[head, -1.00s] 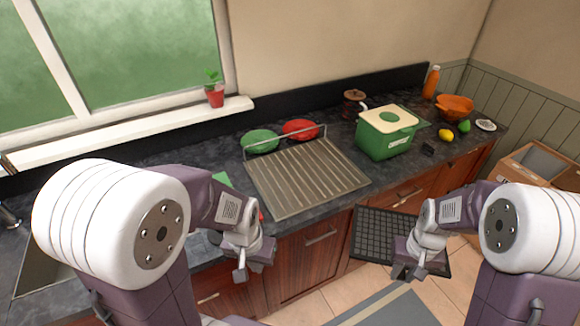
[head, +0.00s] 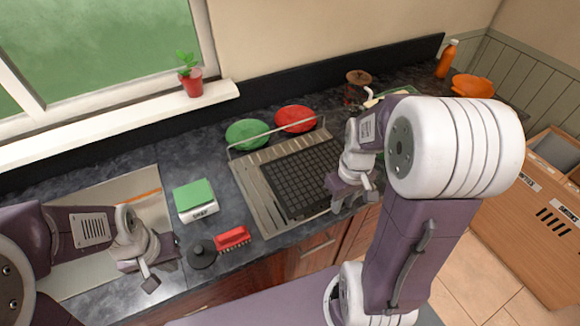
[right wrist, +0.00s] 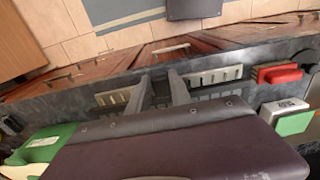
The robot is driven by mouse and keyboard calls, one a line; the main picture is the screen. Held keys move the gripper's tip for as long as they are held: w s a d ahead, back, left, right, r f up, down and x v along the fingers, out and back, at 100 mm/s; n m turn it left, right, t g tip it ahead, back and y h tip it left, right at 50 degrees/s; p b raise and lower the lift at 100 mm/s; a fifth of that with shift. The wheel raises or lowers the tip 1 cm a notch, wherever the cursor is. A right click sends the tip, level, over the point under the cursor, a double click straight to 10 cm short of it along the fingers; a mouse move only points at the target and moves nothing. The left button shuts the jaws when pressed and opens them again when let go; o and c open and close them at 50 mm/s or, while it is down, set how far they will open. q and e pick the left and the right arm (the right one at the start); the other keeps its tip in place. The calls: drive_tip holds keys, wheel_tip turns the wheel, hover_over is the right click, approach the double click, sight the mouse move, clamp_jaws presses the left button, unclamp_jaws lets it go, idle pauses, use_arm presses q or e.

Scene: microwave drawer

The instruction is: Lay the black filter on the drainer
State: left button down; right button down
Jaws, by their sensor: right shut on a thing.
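The black filter (head: 300,175), a dark flat grid, lies flat over the right part of the ribbed metal drainer (head: 255,195) on the counter. I cannot tell whether it rests fully on the ribs. My right gripper (head: 345,197) is shut on the filter's near right edge. In the right wrist view its two fingers (right wrist: 160,92) point down towards the drainer (right wrist: 215,77), and my own wrist hides most of the filter. My left gripper (head: 148,272) hangs empty over the counter by the sink; its jaw opening is unclear.
A green and red oval piece (head: 247,133) (head: 295,119) stand behind the drainer. A green-topped scale (head: 195,200), a black knobbed lid (head: 202,254) and a red brush (head: 232,238) lie left of it. My right arm hides most of the green box. A cardboard box (head: 540,210) stands at right.

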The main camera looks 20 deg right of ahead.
sight(319, 186)
drive_tip(key=w+f, duration=0.2)
drive_tip(key=w, duration=0.1)
drive_tip(key=w+f+p, duration=0.1)
drive_tip(key=w+f, duration=0.1)
drive_tip(key=w, duration=0.2)
drive_tip(key=w+a+f, duration=0.1)
drive_tip(key=w+f, duration=0.1)
drive_tip(key=w, duration=0.2)
drive_tip(key=shift+w+a+f+p, duration=0.1)
drive_tip(key=shift+f+p, duration=0.25)
wheel_tip(319, 186, down, 4)
drive_tip(key=shift+r+p, duration=0.15)
drive_tip(key=shift+p, duration=0.2)
drive_tip(key=shift+f, duration=0.2)
drive_tip(key=c, duration=1.2)
unclamp_jaws()
drive_tip(key=shift+f, duration=0.1)
drive_tip(key=shift+o, duration=0.2)
